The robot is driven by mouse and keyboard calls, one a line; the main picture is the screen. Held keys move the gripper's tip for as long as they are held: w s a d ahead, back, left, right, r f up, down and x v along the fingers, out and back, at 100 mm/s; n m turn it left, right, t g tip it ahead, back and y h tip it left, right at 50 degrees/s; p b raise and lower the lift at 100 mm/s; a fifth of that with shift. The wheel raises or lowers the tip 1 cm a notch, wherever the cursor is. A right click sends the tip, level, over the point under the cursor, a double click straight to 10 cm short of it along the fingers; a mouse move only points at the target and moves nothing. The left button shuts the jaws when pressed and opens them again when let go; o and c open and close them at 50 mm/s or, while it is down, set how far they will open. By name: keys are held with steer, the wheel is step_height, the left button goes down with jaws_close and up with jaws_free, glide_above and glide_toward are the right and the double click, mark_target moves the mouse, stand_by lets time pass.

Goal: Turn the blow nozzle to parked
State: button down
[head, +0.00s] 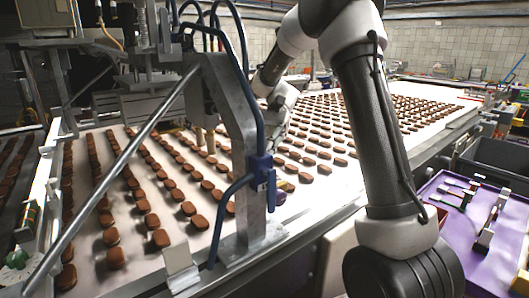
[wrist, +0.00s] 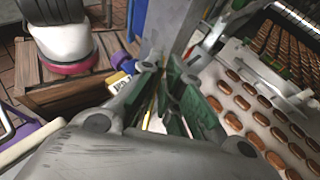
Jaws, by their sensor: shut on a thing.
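A grey metal bracket (head: 232,125) stands at the near edge of the conveyor, with blue hoses and a blue fitting (head: 263,182) on it. My arm reaches over the belt, and its end is partly hidden behind the bracket in the head view. In the wrist view my gripper (wrist: 165,78) has its green-padded fingers drawn together at the bracket's post (wrist: 178,28). It is shut on a thin part there, apparently the blow nozzle, mostly hidden between the fingers. I cannot make out which way the nozzle points.
The pale conveyor belt (head: 345,185) carries rows of brown biscuits on both sides of the bracket. A slanting metal bar (head: 120,165) crosses in front at the left. A purple-topped table (head: 470,250) and a dark grey bin (head: 495,160) stand at the right.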

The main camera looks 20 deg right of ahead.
stand_by(0.4)
steer(key=c, duration=1.6)
jaws_free()
